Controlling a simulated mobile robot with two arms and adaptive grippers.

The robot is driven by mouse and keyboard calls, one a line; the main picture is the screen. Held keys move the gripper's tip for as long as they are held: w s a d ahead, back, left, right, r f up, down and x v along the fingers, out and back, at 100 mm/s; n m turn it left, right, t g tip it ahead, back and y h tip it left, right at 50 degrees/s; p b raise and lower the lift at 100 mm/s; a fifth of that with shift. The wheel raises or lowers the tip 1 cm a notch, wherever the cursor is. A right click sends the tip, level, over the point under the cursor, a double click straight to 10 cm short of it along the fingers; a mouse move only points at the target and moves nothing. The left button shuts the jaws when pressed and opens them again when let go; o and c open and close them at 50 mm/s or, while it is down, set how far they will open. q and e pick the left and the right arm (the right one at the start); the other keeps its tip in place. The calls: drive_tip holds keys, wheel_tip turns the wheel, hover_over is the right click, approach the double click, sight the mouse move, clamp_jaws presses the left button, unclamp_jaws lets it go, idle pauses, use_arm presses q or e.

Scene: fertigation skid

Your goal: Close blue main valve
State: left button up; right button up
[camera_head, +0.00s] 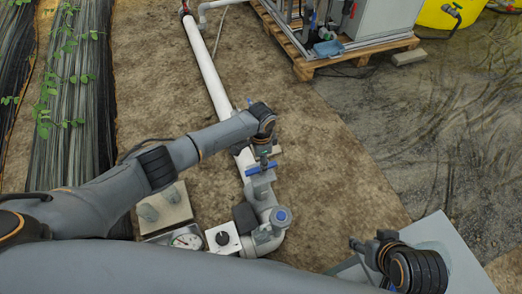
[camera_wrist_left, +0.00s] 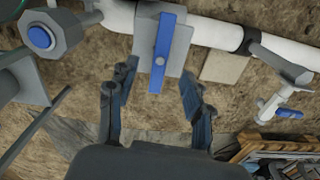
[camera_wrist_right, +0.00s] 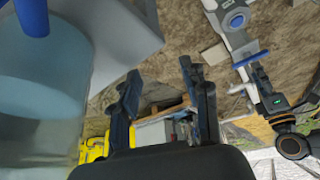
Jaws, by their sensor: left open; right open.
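The blue main valve's bar handle (camera_head: 262,168) sits on a grey body on the white pipe, in the middle of the head view. In the left wrist view the blue handle (camera_wrist_left: 164,45) lies across the pipe line. My left gripper (camera_wrist_left: 157,78) is open, its fingers on either side of the handle's near end; I cannot tell whether they touch it. In the head view its fingers are mostly hidden behind its wrist. My right gripper (camera_wrist_right: 160,82) is open and empty; in the head view (camera_head: 357,244) it is right of the pipe, beside a grey box.
A blue-capped fitting (camera_head: 281,214) is at the pipe's near elbow. A gauge (camera_head: 187,240) and a black-knobbed white box (camera_head: 222,237) stand left of it. The grey box (camera_head: 440,245) is at lower right. A pallet skid (camera_head: 335,45) stands behind; ground between is clear.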

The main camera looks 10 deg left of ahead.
use_arm(q)
drive_tip(key=shift+r+p, duration=0.45)
drive_tip(key=shift+r, duration=0.25)
use_arm(e)
drive_tip(key=s, duration=0.1)
drive_tip(key=s+g, duration=0.1)
drive_tip(key=shift+s+d+r, duration=0.2)
drive_tip(key=shift+s+d, duration=0.15)
drive_tip(key=shift+d, duration=0.05)
use_arm(q)
drive_tip(key=shift+r+p, duration=0.95)
drive_tip(key=shift+p, duration=0.1)
use_arm(e)
drive_tip(key=shift+g, duration=0.4)
drive_tip(key=x, duration=0.6)
drive_tip(key=shift+a+f, duration=0.15)
drive_tip(key=shift+f, duration=0.05)
drive_tip(key=shift+a+f, duration=0.1)
drive_tip(key=shift+f, duration=0.2)
